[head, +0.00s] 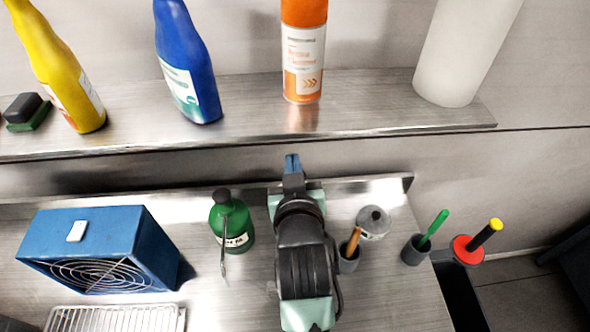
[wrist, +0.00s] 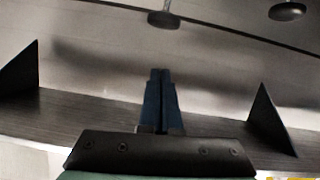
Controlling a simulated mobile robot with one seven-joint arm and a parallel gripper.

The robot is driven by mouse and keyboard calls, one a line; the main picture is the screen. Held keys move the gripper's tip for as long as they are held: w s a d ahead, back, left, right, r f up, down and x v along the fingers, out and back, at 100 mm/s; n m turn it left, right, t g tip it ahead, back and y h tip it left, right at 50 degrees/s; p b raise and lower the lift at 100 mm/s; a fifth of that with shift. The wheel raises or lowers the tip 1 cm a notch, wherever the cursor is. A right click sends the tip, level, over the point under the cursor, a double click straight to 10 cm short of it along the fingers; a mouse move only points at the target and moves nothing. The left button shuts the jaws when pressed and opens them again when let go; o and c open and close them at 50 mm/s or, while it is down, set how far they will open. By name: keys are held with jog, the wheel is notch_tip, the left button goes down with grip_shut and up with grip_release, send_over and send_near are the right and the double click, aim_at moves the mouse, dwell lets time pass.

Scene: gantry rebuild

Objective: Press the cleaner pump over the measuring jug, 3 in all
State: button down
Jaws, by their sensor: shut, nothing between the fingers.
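A green bottle (head: 226,220) with a dark top and a thin spout-like part stands on the lower metal bench in the head view. I cannot tell for sure whether it is the cleaner pump. I see nothing in either view that I can clearly call the measuring jug. My gripper (head: 292,162) is right of the green bottle and above the bench's back edge, apart from the bottle. Its blue fingers are shut together with nothing between them, which also shows in the wrist view (wrist: 159,98).
A blue heater-like box (head: 95,235) and a wire rack (head: 115,319) are at left. Small pots with tools (head: 416,250) stand at right. The upper shelf (head: 370,103) holds a yellow bottle (head: 62,75), blue bottle (head: 188,65), orange can (head: 303,50) and white cylinder (head: 462,50).

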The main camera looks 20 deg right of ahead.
jog(key=f, duration=0.2)
jog(key=w+f+p, duration=0.1)
jog(key=shift+d, duration=0.3)
jog(key=shift+s+f, duration=0.15)
jog(key=shift+f, duration=0.5)
jog(key=shift+f, duration=0.15)
notch_tip(320, 180, down, 3)
jog(key=shift+f+b, duration=0.15)
jog(key=shift+b, duration=1.1)
jog(key=r+p, duration=0.2)
jog(key=r, duration=0.1)
jog(key=r+p, duration=0.1)
jog(key=shift+w+r, duration=0.2)
jog(key=shift+w, duration=0.05)
jog(key=b+v, duration=0.2)
jog(key=v, duration=0.8)
jog(key=shift+b, duration=0.3)
